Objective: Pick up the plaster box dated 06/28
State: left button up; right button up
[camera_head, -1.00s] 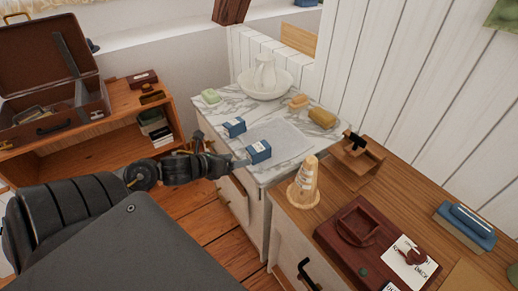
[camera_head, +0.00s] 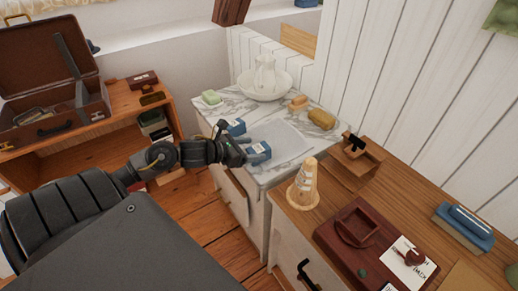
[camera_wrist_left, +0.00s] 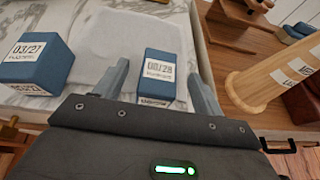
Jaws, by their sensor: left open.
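The blue plaster box (camera_head: 261,152) with a white label stands on the marble top of the washstand, near its front. In the left wrist view its label looks like 06/28 (camera_wrist_left: 159,70), the second digit being unclear. My left gripper (camera_head: 248,146) is open. In the wrist view its two fingers (camera_wrist_left: 155,85) lie on either side of this box, with gaps visible; I cannot tell any contact. A second blue box (camera_head: 237,128), labelled 03/27 in the wrist view (camera_wrist_left: 38,67), stands to the left, outside the fingers. My right gripper is not in view.
A pale cloth or mat (camera_head: 284,137) lies beside the boxes. A bowl with a jug (camera_head: 264,85), soaps and a brush stand behind. A cone-shaped wooden object (camera_head: 304,185) stands on the wooden desk to the right, near the gripper's right side.

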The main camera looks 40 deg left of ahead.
aim_at(259, 148)
pick_arm(q)
jog(key=shift+p+x, duration=0.85)
jog(key=shift+x, duration=1.55)
jog(key=shift+w+d+f, duration=0.1)
jog(key=shift+w+f, duration=0.05)
jog(key=shift+f, duration=0.15)
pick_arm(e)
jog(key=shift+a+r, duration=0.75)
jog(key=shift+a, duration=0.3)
pick_arm(q)
jog(key=shift+c, duration=0.3)
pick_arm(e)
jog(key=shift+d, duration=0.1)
pick_arm(q)
jog(key=c, duration=1)
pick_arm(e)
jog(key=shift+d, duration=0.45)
pick_arm(q)
jog(key=shift+r, duration=0.15)
